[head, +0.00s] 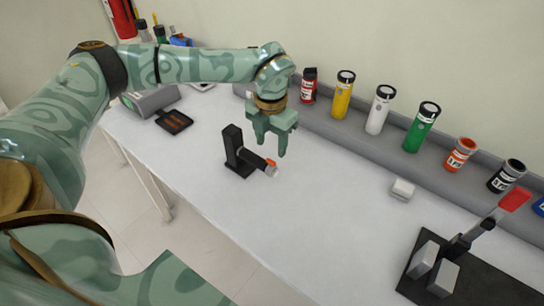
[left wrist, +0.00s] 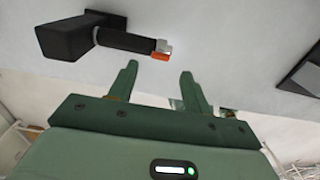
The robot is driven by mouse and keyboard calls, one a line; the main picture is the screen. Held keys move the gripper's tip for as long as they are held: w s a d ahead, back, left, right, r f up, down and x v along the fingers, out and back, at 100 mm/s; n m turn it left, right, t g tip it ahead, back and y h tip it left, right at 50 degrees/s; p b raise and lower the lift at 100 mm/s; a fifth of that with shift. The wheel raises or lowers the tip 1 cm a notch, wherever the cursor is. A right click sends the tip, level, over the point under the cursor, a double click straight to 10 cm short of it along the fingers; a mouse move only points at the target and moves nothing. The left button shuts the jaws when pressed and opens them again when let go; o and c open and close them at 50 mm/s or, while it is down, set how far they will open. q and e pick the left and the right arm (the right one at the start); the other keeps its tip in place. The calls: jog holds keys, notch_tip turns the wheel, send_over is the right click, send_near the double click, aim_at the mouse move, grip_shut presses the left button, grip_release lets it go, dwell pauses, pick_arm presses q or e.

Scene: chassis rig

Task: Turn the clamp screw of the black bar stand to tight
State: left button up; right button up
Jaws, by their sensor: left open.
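The black bar stand (head: 235,150) stands on the white table, with a thick black bar (head: 253,160) reaching out from its post. At the bar's end is the clamp screw (head: 271,165), with an orange part and a pale tip. In the left wrist view the stand (left wrist: 70,38) is at the upper left and the orange clamp screw (left wrist: 160,56) lies just beyond my fingertips. My left gripper (head: 274,150) is open and empty, pointing down behind and above the screw; its fingers (left wrist: 160,72) are apart and clear of it. My right gripper is not in view.
Several coloured cylinders, such as the yellow one (head: 342,95), stand on a grey ledge (head: 330,125) at the back. A small white block (head: 402,189) lies on the table. A black plate with a red-handled lever (head: 514,200) is at the right. The front middle is clear.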

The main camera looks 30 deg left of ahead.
aim_at(271, 161)
pick_arm(q)
notch_tip(271, 161, down, 5)
jog(key=shift+f+b, duration=0.1)
jog(key=shift+b, duration=0.25)
jog(key=shift+c, duration=0.6)
jog(key=c, duration=0.9)
